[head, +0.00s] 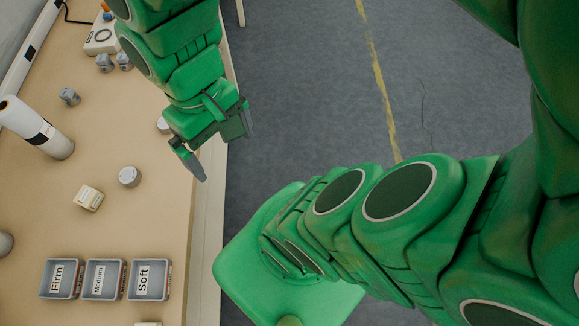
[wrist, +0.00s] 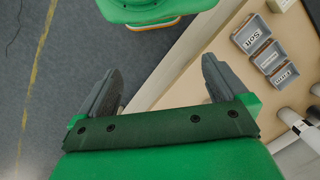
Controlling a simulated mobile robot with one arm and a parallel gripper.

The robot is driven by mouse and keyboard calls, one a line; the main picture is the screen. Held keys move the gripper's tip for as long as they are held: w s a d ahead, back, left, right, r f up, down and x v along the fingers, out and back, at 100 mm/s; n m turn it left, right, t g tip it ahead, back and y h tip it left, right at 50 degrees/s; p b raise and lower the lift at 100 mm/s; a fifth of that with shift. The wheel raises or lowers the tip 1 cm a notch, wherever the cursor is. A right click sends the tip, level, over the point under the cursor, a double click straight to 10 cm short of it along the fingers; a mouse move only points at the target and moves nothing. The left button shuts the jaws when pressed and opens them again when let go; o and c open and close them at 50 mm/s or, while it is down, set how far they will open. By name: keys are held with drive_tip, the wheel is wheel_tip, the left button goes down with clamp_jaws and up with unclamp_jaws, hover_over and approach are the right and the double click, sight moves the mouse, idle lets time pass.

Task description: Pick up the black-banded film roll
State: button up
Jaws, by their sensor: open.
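The black-banded film roll (head: 22,120) is a white cylinder with a black band around it, at the left of the table in the head view. Its upper end reaches the left picture edge. A white cylinder with a dark band (wrist: 290,117), likely the same roll, shows at the right edge of the wrist view, partly cut off. My gripper (head: 222,152) hangs over the table's right edge, well to the right of the roll. In the wrist view its two fingers (wrist: 163,78) are wide apart with nothing between them.
Three grey trays labelled Firm (head: 61,296), Medium (head: 85,297) and Soft (head: 134,297) stand at the table's near end.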

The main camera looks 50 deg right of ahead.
drive_tip(key=w+a+f+n+t, duration=0.1)
drive_tip(key=w+f+t, duration=0.2)
drive_tip(key=w, duration=0.8)
drive_tip(key=w+f+n+t, duration=0.1)
drive_tip(key=w+f+t, duration=0.15)
drive_tip(key=w, duration=0.85)
drive_tip(key=w+a+f+n+t, duration=0.1)
drive_tip(key=w+f+t, duration=0.15)
drive_tip(key=w, duration=0.85)
drive_tip(key=n+t+y, duration=0.4)
drive_tip(key=t+y, duration=0.4)
drive_tip(key=y, duration=0.1)
approach(26, 114)
drive_tip(key=x, duration=0.7)
drive_tip(key=shift+w+d+f, duration=0.2)
drive_tip(key=shift+w+d, duration=0.1)
drive_tip(key=shift+d, duration=0.1)
drive_tip(key=shift+a+r+y, duration=0.1)
drive_tip(key=shift+a+y, duration=0.3)
drive_tip(key=shift+a, duration=0.05)
drive_tip(key=shift+a+t, duration=0.25)
drive_tip(key=shift+t, duration=0.05)
drive_tip(key=shift+r+x, duration=0.15)
drive_tip(key=shift+x, duration=1.75)
drive_tip(key=shift+r+x, duration=0.2)
drive_tip(key=shift+x, duration=1.65)
drive_tip(key=shift+s, duration=0.1)
drive_tip(key=c, duration=1.8)
clamp_jaws()
drive_tip(key=shift+a+r, duration=0.1)
